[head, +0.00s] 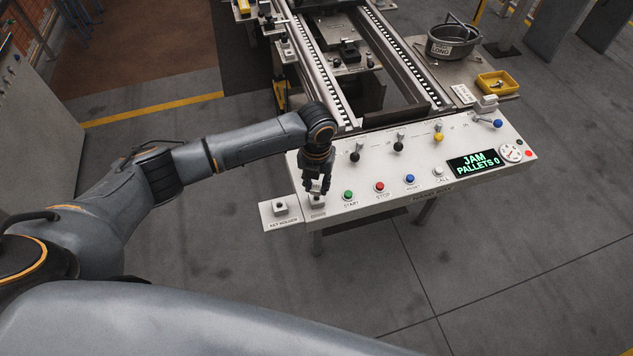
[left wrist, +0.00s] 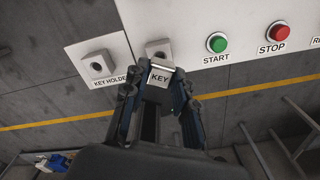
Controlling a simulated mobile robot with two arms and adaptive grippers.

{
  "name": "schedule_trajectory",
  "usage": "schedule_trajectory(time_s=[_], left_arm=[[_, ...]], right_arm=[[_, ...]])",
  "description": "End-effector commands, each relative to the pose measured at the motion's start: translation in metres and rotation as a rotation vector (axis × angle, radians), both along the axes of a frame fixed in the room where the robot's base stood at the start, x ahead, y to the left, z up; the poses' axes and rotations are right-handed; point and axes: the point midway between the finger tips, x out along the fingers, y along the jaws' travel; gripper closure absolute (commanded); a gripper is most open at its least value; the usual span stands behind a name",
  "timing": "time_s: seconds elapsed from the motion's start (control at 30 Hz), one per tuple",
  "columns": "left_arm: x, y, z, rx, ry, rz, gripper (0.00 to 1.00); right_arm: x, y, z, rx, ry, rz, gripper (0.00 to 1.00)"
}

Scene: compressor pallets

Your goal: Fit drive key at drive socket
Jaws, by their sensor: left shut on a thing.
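My left gripper (head: 318,186) reaches down over the left end of the white control panel, just above the drive socket (head: 317,201). In the left wrist view the left gripper (left wrist: 160,82) is shut on the drive key (left wrist: 160,77), a pale block marked KEY. The socket (left wrist: 157,46) shows just beyond the key as a grey block, its lower part hidden. I cannot tell whether the key touches or enters it. The key holder (head: 280,207), left of the socket, has an empty-looking dark hole; it also shows in the left wrist view (left wrist: 97,65). My right gripper is not in view.
The panel (head: 440,185) carries a green START button (head: 348,195), a red STOP button (head: 379,187), a blue button (head: 410,179), switches and a display (head: 473,161) reading JAM, PALLETS 0. Conveyor rails (head: 320,75) run behind it. A yellow tray (head: 497,82) stands at right.

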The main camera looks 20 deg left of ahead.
Motion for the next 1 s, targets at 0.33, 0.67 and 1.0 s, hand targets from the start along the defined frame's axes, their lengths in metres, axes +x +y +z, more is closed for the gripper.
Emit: schedule_trajectory(time_s=[0.33,0.67,1.0], left_arm=[[0.000,0.000,-0.003,0.000,0.000,0.000,1.00],[0.000,0.000,-0.011,0.000,0.001,0.000,1.00],[0.000,0.000,-0.019,0.000,0.000,0.000,1.00]], right_arm=[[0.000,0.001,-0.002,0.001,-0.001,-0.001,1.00],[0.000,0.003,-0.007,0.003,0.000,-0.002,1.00],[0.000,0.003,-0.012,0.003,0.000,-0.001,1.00]])
